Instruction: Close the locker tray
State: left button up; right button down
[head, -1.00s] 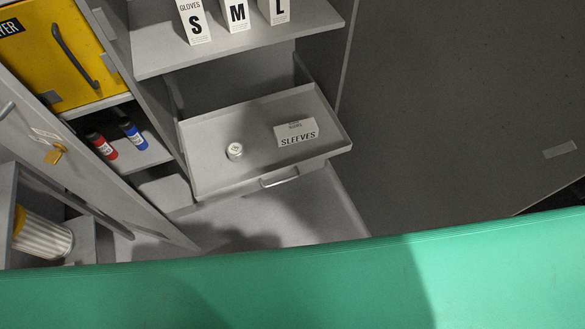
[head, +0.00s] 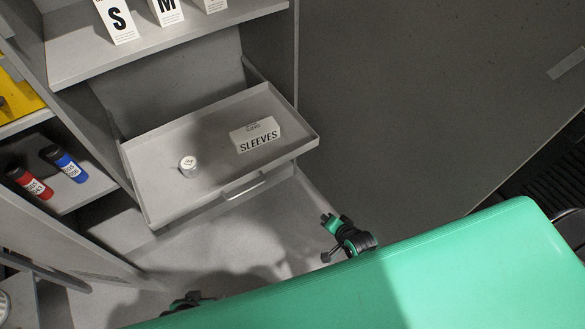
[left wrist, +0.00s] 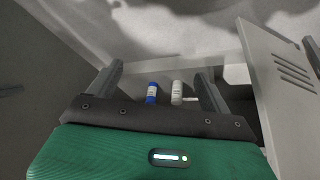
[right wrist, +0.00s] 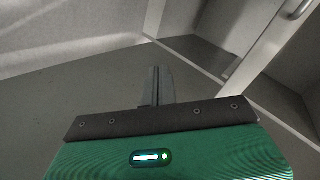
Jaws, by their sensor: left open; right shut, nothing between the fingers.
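The locker tray (head: 215,117) is a shallow grey drawer, pulled out from the locker under a shelf, with a bar handle (head: 244,186) on its front. A white SLEEVES box (head: 257,137) and a small white jar (head: 188,166) are in it. My right gripper (right wrist: 157,75) is shut and empty. In the head view it (head: 335,232) is right of and nearer than the handle, apart from the tray. My left gripper (left wrist: 160,82) is open, its fingers apart. In the head view only part of it (head: 188,300) shows at the bottom edge, below the tray.
The shelf (head: 190,38) above holds glove boxes (head: 118,20). An open locker door (head: 60,240) is at left. The floor (head: 400,110) at right is clear.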

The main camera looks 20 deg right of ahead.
jog(key=w+r+m+t+b, duration=0.2)
jog(key=w+r+b, duration=0.1)
jog(key=w+r, duration=0.15)
pick_arm(q)
notch_tip(320, 180, up, 14)
jog(key=t+b, duration=0.2)
jog(key=b, duration=0.1)
pick_arm(e)
jog(key=m+t+y, duration=0.2)
jog(key=m, duration=0.1)
send_near(287, 155)
jog(key=b+x, duration=0.2)
jog(key=x, duration=0.3)
jog(key=shift+w+f+b, duration=0.25)
jog(key=shift+b, duration=0.15)
pick_arm(q)
jog(key=w+d+t+h, duration=0.2)
jog(key=d+t+h, duration=0.1)
jog(key=d, duration=0.3)
jog(key=shift+w+d+t, duration=0.3)
jog(key=shift+w+t, duration=0.1)
pick_arm(e)
jog(key=shift+w+a, duration=0.2)
jog(key=shift+w, duration=0.25)
